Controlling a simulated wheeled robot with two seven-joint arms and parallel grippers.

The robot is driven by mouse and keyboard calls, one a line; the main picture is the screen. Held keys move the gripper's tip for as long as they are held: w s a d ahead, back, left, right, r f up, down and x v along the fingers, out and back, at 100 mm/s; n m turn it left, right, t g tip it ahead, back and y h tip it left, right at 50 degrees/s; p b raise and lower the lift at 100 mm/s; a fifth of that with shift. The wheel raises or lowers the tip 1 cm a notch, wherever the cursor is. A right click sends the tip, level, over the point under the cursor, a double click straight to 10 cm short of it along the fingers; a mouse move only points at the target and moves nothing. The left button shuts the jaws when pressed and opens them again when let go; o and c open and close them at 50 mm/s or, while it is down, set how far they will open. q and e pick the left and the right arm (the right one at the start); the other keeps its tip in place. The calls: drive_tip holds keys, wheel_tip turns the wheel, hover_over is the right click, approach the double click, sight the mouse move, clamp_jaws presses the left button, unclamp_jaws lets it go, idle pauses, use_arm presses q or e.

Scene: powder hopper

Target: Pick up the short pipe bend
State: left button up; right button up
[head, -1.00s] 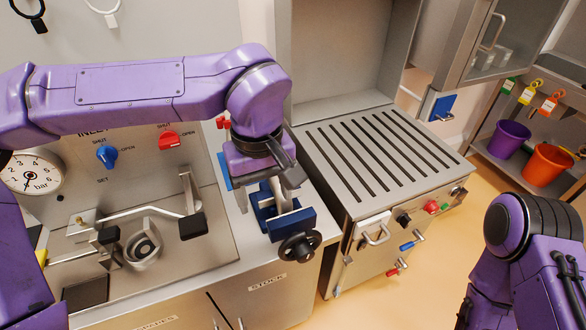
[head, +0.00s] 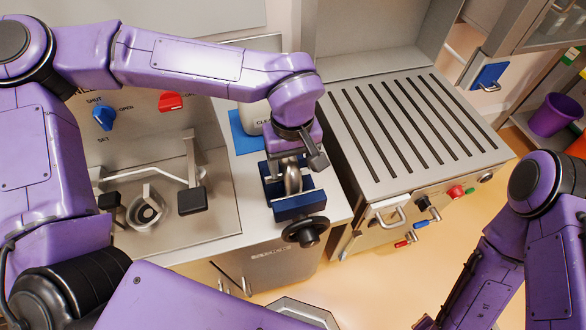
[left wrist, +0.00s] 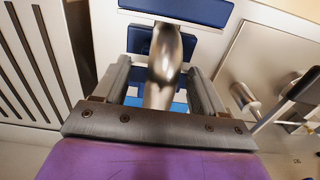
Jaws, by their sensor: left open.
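The short pipe bend (head: 292,179) is a shiny metal curved piece standing in the blue vise (head: 300,205) on the counter. In the left wrist view the pipe bend (left wrist: 166,62) rises between my two fingers, with the blue vise jaws (left wrist: 185,12) beyond it. My left gripper (head: 291,163) points down over the vise. Its fingers (left wrist: 161,88) are open, one on each side of the pipe bend, with visible gaps. The lower end of the bend is hidden. My right arm shows at the right, but its gripper is out of view.
The vise's black hand wheel (head: 305,232) sticks out at the counter's front. A white labelled container (head: 254,117) stands close behind my left wrist on a blue mat (head: 240,138). A slotted metal bench (head: 415,125) is to the right. A sink-like recess with a black-handled lever (head: 192,200) is left.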

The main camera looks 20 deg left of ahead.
use_arm(q)
drive_tip(key=shift+f, duration=0.3)
drive_tip(key=shift+s+r, duration=0.15)
drive_tip(key=shift+s, duration=0.3)
drive_tip(key=shift+w, duration=0.1)
drive_tip(key=c, duration=1.2)
